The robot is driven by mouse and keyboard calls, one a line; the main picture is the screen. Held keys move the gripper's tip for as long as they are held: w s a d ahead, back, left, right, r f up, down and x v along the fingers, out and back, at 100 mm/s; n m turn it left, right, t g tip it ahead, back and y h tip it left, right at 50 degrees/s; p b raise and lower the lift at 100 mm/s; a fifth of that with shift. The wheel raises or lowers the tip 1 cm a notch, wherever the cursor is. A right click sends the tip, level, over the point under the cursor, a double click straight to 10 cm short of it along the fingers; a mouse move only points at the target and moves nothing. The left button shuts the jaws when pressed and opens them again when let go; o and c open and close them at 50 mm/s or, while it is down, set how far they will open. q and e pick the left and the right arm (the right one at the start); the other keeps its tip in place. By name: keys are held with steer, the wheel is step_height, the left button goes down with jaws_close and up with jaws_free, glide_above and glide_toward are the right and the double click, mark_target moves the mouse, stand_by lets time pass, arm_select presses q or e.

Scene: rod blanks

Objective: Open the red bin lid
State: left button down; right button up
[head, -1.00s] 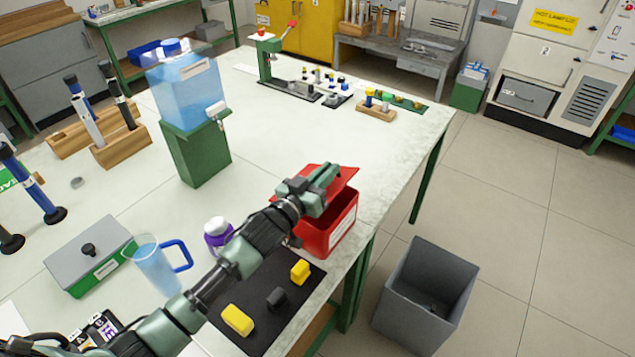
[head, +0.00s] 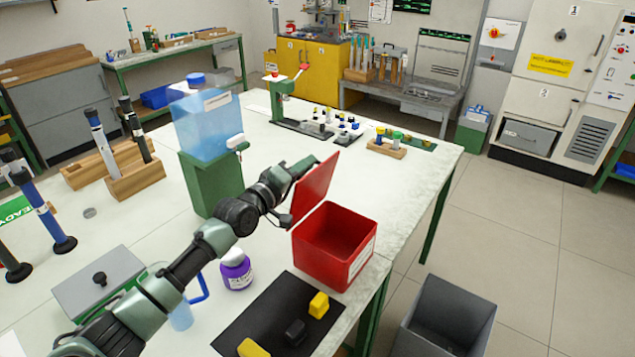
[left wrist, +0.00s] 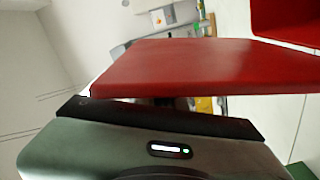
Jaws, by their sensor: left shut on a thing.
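The red bin (head: 337,248) stands on the white table near its right edge, and its inside shows empty from above. Its red lid (head: 316,187) stands steeply raised at the bin's left side, leaving the top uncovered. My left gripper (head: 300,170) is at the lid's upper edge, shut on it. In the left wrist view the lid (left wrist: 205,68) fills the middle, close to the gripper, and part of the red bin (left wrist: 290,22) shows at the upper right. The fingertips are mostly hidden. My right gripper is not in view.
A blue water container (head: 205,125) on a green stand (head: 212,183) is behind my left arm. A purple-labelled jar (head: 236,268) and a black mat (head: 270,325) with yellow and black blocks lie in front. A grey open bin (head: 445,315) stands on the floor at right.

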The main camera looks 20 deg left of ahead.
arm_select(q)
steer(key=shift+w+a+f+n+b, duration=0.2)
steer(key=shift+a+n+b, duration=0.25)
steer(key=shift+a+b, duration=0.15)
steer(key=shift+w+a+f+n+b, duration=0.1)
steer(key=shift+w+a+n+b, duration=0.1)
steer(key=shift+a+n+b, duration=0.35)
steer(key=shift+w+a+f+n+b, duration=0.1)
steer(key=shift+w+a+n+b, duration=0.1)
steer(key=shift+a+n+b, duration=0.3)
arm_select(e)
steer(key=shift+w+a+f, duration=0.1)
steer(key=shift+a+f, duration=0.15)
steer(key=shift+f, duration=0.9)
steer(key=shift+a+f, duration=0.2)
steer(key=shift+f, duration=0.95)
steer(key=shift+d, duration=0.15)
arm_select(q)
steer(key=c, duration=1.5)
jaws_free()
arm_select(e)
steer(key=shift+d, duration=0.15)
arm_select(q)
steer(key=v, duration=0.7)
steer(key=shift+s+a, duration=0.2)
steer(key=shift+s, duration=0.15)
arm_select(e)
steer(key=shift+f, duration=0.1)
